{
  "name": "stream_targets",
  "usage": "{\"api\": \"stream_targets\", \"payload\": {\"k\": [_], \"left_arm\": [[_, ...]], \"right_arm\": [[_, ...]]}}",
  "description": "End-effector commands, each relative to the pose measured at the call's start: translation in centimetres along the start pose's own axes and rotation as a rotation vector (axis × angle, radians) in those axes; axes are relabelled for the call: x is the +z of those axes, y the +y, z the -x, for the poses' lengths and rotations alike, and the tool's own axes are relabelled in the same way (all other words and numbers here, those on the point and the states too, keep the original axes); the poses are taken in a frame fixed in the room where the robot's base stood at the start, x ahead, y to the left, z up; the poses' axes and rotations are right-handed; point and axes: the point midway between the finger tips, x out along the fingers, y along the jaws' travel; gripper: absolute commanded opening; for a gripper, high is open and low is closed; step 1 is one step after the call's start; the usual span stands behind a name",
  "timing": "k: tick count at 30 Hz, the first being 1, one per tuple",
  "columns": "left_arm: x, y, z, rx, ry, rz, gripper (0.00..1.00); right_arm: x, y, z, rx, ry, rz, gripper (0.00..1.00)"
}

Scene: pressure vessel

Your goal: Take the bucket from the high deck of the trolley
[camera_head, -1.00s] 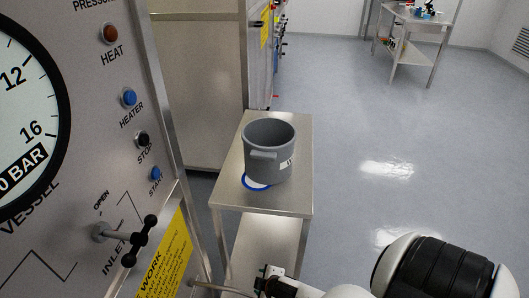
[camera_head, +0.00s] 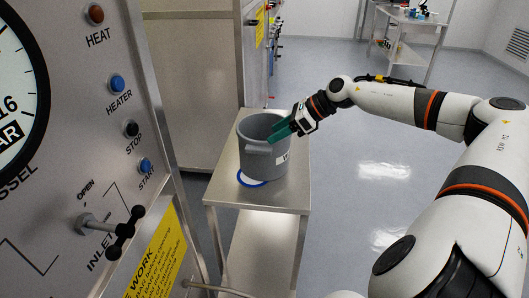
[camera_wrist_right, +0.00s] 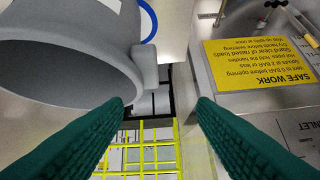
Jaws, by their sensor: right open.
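The grey bucket (camera_head: 259,160) stands upright on the high deck (camera_head: 290,195) of the steel trolley, over a white disc with a blue rim (camera_head: 246,183). My right gripper (camera_head: 279,133) reaches in from the right, with its green fingers open at the bucket's upper part. In the right wrist view the bucket (camera_wrist_right: 60,75) fills the upper left. Its side handle (camera_wrist_right: 146,72) lies just ahead of the gap between the open fingers (camera_wrist_right: 160,103); contact cannot be told. My left gripper is not in view.
The vessel's control panel (camera_head: 60,150) stands close on the left, with a protruding inlet valve handle (camera_head: 125,233). A steel cabinet (camera_head: 190,80) is behind the trolley. The floor (camera_head: 375,145) to the right is clear. A table (camera_head: 410,22) stands far back.

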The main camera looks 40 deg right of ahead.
Motion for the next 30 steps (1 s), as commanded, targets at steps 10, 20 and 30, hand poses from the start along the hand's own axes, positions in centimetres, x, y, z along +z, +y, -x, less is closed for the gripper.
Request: {"api": "stream_targets", "payload": {"k": [10, 20, 30], "left_arm": [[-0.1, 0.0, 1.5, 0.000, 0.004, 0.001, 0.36], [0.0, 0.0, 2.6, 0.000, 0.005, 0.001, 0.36], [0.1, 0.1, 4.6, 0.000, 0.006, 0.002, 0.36]], "right_arm": [[0.6, 1.2, 0.5, 0.014, -0.086, 0.069, 0.52], [1.1, 1.3, -3.4, 0.017, -0.088, 0.068, 0.52], [0.6, 1.4, -7.0, 0.015, -0.086, 0.066, 0.52]]}}
